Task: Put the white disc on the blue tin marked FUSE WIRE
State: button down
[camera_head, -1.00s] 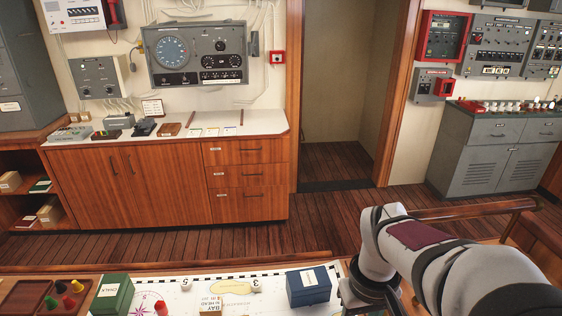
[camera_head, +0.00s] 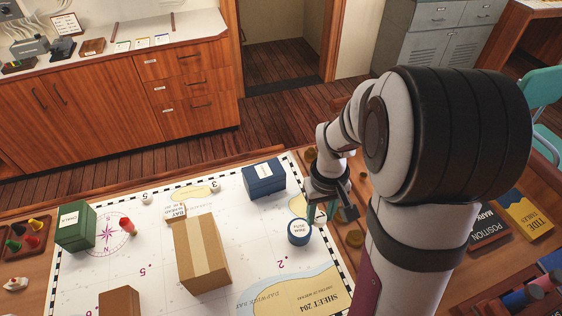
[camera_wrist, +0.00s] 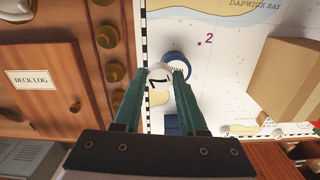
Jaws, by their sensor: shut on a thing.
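My gripper (camera_wrist: 160,88) is shut on a white disc (camera_wrist: 157,77) with a dark numeral on its face, held between the tips of its two green fingers. The blue tin (camera_wrist: 177,61), round with a white top label, shows just beyond the disc in the wrist view, partly hidden by it. In the head view the blue tin (camera_head: 299,239) stands on the chart near its right edge. My gripper (camera_head: 322,208) is just above and to the right of the tin there. The disc is not clearly visible in the head view. I cannot tell whether disc and tin touch.
A dark blue box (camera_head: 264,181) stands behind the tin, and a large cardboard box (camera_head: 203,254) to its left. Other white pieces (camera_head: 146,198) (camera_head: 214,186), a green box (camera_head: 76,229) and a red peg (camera_head: 127,227) are on the chart. Brass knobs (camera_wrist: 111,72) line the table edge.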

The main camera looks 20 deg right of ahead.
aim_at(300, 228)
jog(key=w+a+f, duration=0.2)
jog(key=shift+w+a+f, duration=0.1)
jog(key=shift+w+a, duration=0.15)
jog(key=shift+a, duration=0.1)
jog(key=shift+w+a+f, duration=0.1)
jog(key=shift+w+f, duration=0.05)
jog(key=shift+f, duration=0.95)
jog(key=shift+w+a+f, duration=0.1)
jog(key=shift+f, duration=0.95)
jog(key=shift+f, duration=0.1)
jog(key=shift+c, duration=2.3)
grip_release()
notch_tip(300, 228, up, 12)
jog(key=s+a+r+m, duration=0.1)
jog(key=s+a, duration=0.2)
jog(key=s, duration=0.3)
jog(key=s+a+r+m+y, duration=0.1)
jog(key=s+a+r+m, duration=0.1)
jog(key=s+a, duration=0.2)
jog(key=s+a+r+m, duration=0.1)
jog(key=s+a+r, duration=0.1)
jog(key=s, duration=0.7)
jog(key=shift+s+a+m+y, duration=0.35)
jog(key=shift+a+m+y, duration=0.05)
jog(key=shift+a, duration=0.35)
